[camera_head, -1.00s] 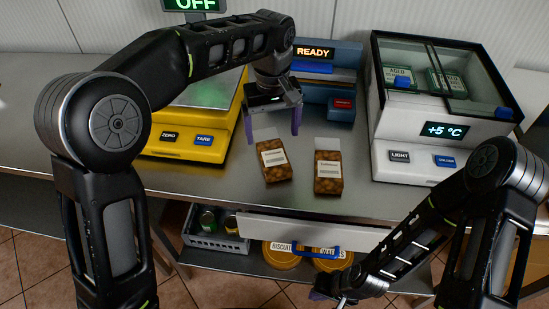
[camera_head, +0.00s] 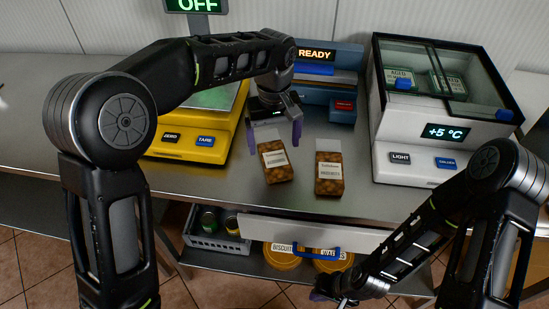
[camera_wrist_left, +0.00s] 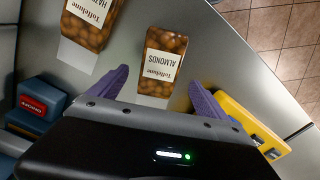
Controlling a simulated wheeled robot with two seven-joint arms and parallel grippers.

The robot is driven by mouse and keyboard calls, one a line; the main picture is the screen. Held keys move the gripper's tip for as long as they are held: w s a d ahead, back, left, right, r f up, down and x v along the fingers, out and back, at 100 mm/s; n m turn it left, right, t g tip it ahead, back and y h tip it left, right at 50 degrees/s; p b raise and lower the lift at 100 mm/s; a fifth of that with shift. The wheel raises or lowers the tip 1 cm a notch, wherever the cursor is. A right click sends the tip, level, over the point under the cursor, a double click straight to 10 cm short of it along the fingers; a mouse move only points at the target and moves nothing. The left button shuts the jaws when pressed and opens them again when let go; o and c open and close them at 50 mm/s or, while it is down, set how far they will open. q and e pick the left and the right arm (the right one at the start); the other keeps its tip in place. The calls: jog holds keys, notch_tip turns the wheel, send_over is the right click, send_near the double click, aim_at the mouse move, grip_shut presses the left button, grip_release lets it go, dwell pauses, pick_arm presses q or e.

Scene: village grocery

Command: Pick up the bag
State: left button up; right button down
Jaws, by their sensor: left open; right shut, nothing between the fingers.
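Two bags of nuts with clear brown fronts and white labels stand on the metal counter. The left one, labelled almonds, is in the head view (camera_head: 276,167) and in the left wrist view (camera_wrist_left: 165,50). The other bag stands to its right in the head view (camera_head: 328,172) and shows in the left wrist view (camera_wrist_left: 92,25). My left gripper (camera_head: 273,134) is open at the top of the almonds bag, its purple fingers on either side; the wrist view shows the fingertips (camera_wrist_left: 158,82) flanking it. I cannot tell if they touch it. My right gripper (camera_head: 326,293) is shut and empty, low in front of the counter.
A yellow scale (camera_head: 188,148) stands left of the bags, a blue sealer-like machine (camera_head: 342,103) behind them, and a white glass-topped cooler (camera_head: 418,160) to the right. A lower shelf holds a grey crate (camera_head: 215,240) and yellow-lidded tins (camera_head: 280,258). The counter front is clear.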

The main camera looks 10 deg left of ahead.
aim_at(274, 156)
pick_arm(q)
notch_tip(274, 156, down, 5)
jog(key=shift+r+p, duration=0.2)
jog(key=shift+p, duration=0.2)
jog(key=shift+s, duration=0.1)
jog(key=shift+c, duration=0.4)
jog(key=c, duration=1.6)
notch_tip(274, 156, up, 10)
jog(key=shift+r+b, duration=0.1)
jog(key=shift+b, duration=0.35)
jog(key=shift+c, duration=0.2)
